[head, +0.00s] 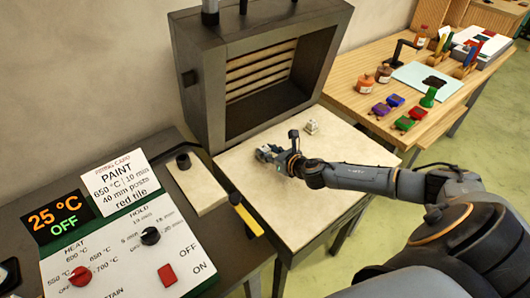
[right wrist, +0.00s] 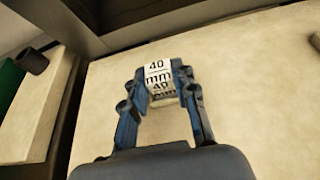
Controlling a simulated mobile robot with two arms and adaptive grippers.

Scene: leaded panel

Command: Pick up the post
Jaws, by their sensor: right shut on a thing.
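A small white post (right wrist: 157,73) marked "40 mm" sits between the fingertips of my right gripper (right wrist: 160,95) in the right wrist view. The gripper is shut on it, with a finger on each side. In the head view my right gripper (head: 268,154) is low over the pale board, and it hides most of the held post. I cannot tell whether the post touches the board. A second small whitish piece (head: 311,127) stands on the board, apart from the gripper, towards the back right. My left gripper is not in view.
The pale board (head: 290,215) lies before a dark open kiln (head: 190,85). A pale slab with a dark knob (head: 200,190) and a control panel (head: 120,255) reading 25 °C OFF are at left. A wooden bench (head: 350,100) with jars and paints stands at right. The board's front is clear.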

